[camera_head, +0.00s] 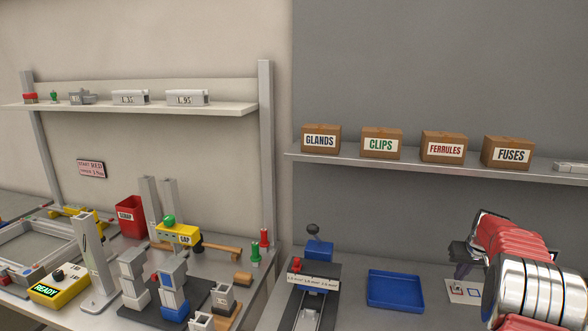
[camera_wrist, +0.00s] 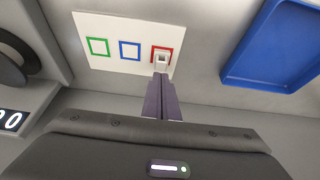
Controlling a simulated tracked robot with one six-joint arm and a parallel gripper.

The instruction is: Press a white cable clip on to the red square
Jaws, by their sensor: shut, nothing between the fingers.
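A white card (camera_wrist: 103,64) lies flat on the bench, with a green, a blue and a red square outline in a row. A small white clip (camera_wrist: 161,57) sits within the red square (camera_wrist: 154,50) in the wrist view; part of the outline shows around it. My gripper (camera_wrist: 160,76) is shut with nothing between its fingers, its tips right at the near side of the clip. I cannot tell whether they touch it. In the head view my gripper (camera_head: 461,275) is low over the card (camera_head: 453,299), which my arm partly hides.
A blue tray (camera_head: 395,289) lies beside the card. A blue-topped press-like device (camera_head: 318,250) stands left of the tray. A shelf with cardboard boxes (camera_head: 381,143), one marked CLIPS, runs above. The left bench is crowded with fixtures and a yellow READY box (camera_head: 58,286).

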